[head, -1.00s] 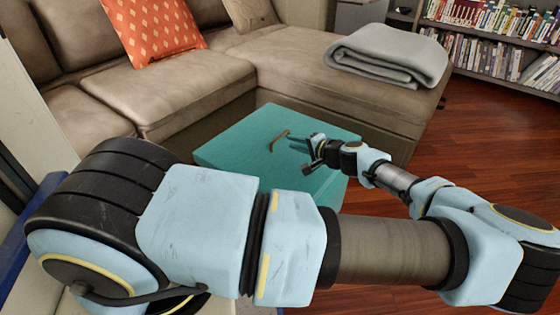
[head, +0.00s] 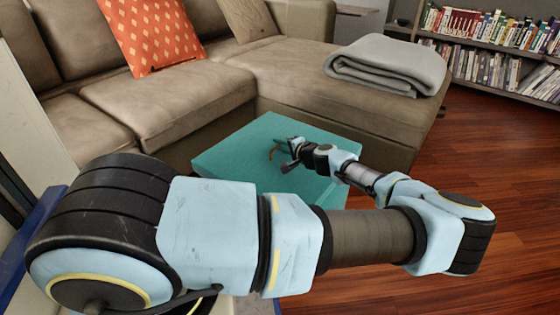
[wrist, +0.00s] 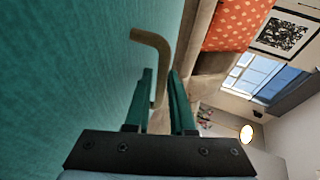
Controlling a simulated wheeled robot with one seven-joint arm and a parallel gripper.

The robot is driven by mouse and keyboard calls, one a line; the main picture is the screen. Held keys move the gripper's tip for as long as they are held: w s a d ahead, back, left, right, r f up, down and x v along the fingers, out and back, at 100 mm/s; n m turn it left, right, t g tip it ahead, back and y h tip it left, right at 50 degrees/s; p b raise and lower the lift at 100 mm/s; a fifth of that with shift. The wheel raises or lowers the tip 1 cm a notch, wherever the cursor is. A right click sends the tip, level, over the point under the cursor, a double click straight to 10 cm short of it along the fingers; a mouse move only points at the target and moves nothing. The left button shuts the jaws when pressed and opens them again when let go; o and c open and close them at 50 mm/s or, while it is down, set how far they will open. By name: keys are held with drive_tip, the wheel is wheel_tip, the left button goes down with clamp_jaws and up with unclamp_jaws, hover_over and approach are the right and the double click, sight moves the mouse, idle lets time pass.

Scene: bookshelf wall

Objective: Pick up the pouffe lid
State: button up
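The pouffe lid (head: 235,150) is the flat teal top of the pouffe in front of the sofa. It fills the left of the wrist view (wrist: 70,70). A bent brown handle (head: 274,152) stands up from it. My gripper (head: 287,150) is over the lid, at the handle. In the wrist view, the two teal fingers (wrist: 161,85) are apart, and the handle (wrist: 152,40) runs down into the gap between them. I cannot tell whether either finger touches it. Part of the pouffe is hidden behind my arm.
A brown corner sofa (head: 170,100) borders the pouffe behind. It carries an orange patterned cushion (head: 150,35) and a folded grey blanket (head: 388,64). A bookshelf (head: 490,50) stands at the back right. The wooden floor (head: 500,165) to the right is clear.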

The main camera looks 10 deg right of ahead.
drive_tip(key=shift+c, duration=0.3)
clamp_jaws()
idle(1.1)
drive_tip(key=shift+r, duration=0.1)
